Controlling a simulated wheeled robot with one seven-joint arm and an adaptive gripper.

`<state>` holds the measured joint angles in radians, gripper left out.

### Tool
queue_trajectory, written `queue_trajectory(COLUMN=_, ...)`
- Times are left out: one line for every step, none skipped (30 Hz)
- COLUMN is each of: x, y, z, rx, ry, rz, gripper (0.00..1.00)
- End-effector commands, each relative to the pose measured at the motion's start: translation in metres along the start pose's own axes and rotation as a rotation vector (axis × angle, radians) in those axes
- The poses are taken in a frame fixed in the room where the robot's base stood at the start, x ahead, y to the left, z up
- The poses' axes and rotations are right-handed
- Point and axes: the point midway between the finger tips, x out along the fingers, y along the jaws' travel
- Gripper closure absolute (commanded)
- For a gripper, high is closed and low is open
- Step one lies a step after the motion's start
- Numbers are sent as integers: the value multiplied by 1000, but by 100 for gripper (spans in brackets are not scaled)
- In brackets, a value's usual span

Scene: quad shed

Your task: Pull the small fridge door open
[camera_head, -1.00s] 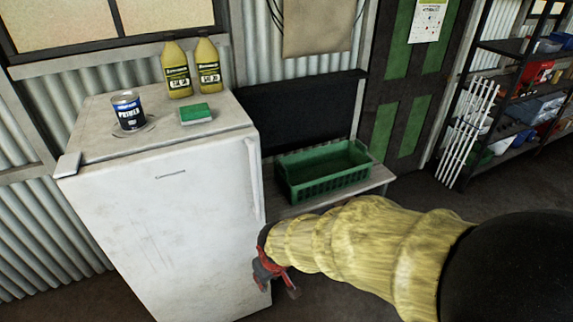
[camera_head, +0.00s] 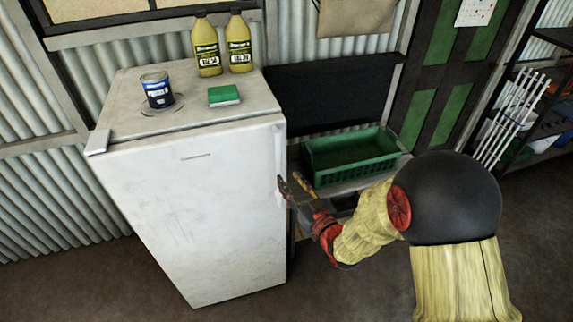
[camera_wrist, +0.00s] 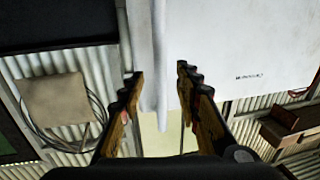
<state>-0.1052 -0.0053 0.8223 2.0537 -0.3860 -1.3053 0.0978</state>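The small white fridge (camera_head: 195,220) stands on the floor at left in the head view, its door shut. The upright white handle (camera_head: 279,160) runs along the door's right edge. My gripper (camera_head: 291,183) is beside the handle's lower part, reaching in from the right. In the wrist view my gripper (camera_wrist: 160,76) is open, with one finger on each side of the handle (camera_wrist: 160,50). Gaps show between the handle and both fingers, and I see no contact. The door face (camera_wrist: 225,45) fills the upper right of the wrist view.
A paint tin (camera_head: 158,90), a green sponge (camera_head: 224,95) and two yellow bottles (camera_head: 207,50) stand on the fridge. A green crate (camera_head: 350,172) sits on a low bench just right of the fridge, behind my gripper. Floor (camera_head: 90,285) is clear in front.

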Motion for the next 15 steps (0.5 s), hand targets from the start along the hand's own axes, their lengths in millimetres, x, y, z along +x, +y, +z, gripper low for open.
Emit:
queue_trajectory(x=2, y=0, z=-3, rx=1, ry=11, rz=-1, gripper=67)
queue_trajectory(x=3, y=0, z=-4, rx=2, ry=16, rz=-2, gripper=67)
queue_trajectory(x=7, y=0, z=-5, rx=2, ry=18, rz=-2, gripper=67)
queue_trajectory(x=10, y=0, z=-4, rx=3, ry=16, rz=-2, gripper=67)
queue_trajectory(x=13, y=0, z=-4, rx=3, ry=16, rz=-2, gripper=67)
queue_trajectory(x=19, y=0, z=-4, rx=3, ry=16, rz=-2, gripper=67)
queue_trajectory(x=24, y=0, z=-4, rx=3, ry=17, rz=-2, gripper=67)
queue_trajectory(x=28, y=-1, z=-5, rx=3, ry=17, rz=-2, gripper=67)
queue_trajectory(x=35, y=-1, z=-4, rx=3, ry=16, rz=-2, gripper=67)
queue_trajectory(x=40, y=-1, z=-4, rx=3, ry=15, rz=-2, gripper=67)
queue_trajectory(x=44, y=-1, z=-4, rx=3, ry=15, rz=-2, gripper=67)
queue_trajectory(x=50, y=-1, z=-4, rx=3, ry=15, rz=-2, gripper=67)
queue_trajectory(x=55, y=0, z=-5, rx=3, ry=16, rz=-1, gripper=67)
queue_trajectory(x=59, y=0, z=-4, rx=3, ry=15, rz=-1, gripper=67)
queue_trajectory(x=63, y=0, z=-4, rx=3, ry=14, rz=-1, gripper=67)
